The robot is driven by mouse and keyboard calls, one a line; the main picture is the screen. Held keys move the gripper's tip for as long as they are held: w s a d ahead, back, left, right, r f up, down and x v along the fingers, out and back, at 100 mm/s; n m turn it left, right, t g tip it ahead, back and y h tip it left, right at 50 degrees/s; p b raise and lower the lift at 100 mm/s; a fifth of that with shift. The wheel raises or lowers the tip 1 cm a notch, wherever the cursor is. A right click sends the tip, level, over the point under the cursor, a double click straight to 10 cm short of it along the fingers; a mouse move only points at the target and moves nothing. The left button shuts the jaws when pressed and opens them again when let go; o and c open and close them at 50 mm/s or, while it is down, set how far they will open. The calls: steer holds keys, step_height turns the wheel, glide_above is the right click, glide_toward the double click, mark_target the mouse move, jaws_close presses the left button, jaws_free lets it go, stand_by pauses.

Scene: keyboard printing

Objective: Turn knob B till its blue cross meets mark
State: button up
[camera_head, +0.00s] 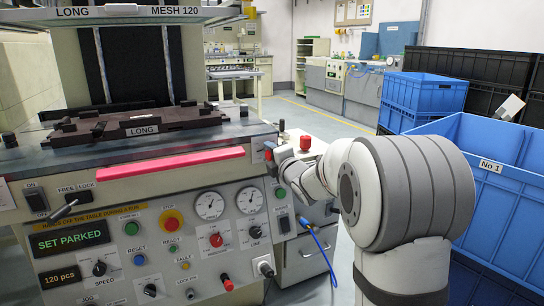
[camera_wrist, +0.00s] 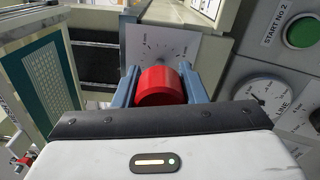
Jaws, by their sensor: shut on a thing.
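A red round knob (camera_wrist: 160,86) sits between the two blue-grey fingers of my gripper (camera_wrist: 152,88) in the wrist view. The fingers are shut on its sides. No blue cross shows on the visible part of the knob, and I cannot read a letter B. In the head view my gripper (camera_head: 271,150) is at the right upper edge of the machine's front panel, with a bit of red showing at its fingers.
The front panel (camera_head: 190,262) carries gauges, buttons and other knobs below and left of my gripper. A pink-red bar (camera_head: 170,163) runs along the table edge. A red knob-like part (camera_head: 305,142) stands just right of my gripper. Blue crates (camera_head: 480,190) stand at the right.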

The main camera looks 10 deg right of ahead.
steer(key=o, duration=1)
steer(key=p+v, duration=0.1)
steer(key=v, duration=0.6)
steer(key=shift+s+p, duration=0.35)
steer(key=shift+p, duration=0.05)
steer(key=shift+d, duration=0.1)
